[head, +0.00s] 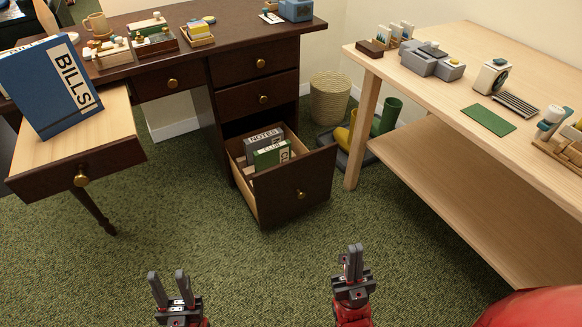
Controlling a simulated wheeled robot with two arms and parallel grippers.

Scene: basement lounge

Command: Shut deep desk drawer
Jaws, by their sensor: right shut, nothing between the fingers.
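The deep desk drawer (305,194) is the lowest in the right pedestal of the dark wooden desk (235,28). It is pulled well out, with a brass knob on its dark front. Inside stand a grey binder marked NOTES (262,139) and a green binder (272,156). My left gripper (169,287) is open and empty, low in the view, in front of the drawer and to its left. My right gripper (351,262) is shut and empty, in front of the drawer and slightly right of it. Neither touches the drawer.
A pale workbench (450,150) stands at the right. A wicker basket (330,98) and boots (388,117) stand behind the deep drawer. The green carpet in front is clear.

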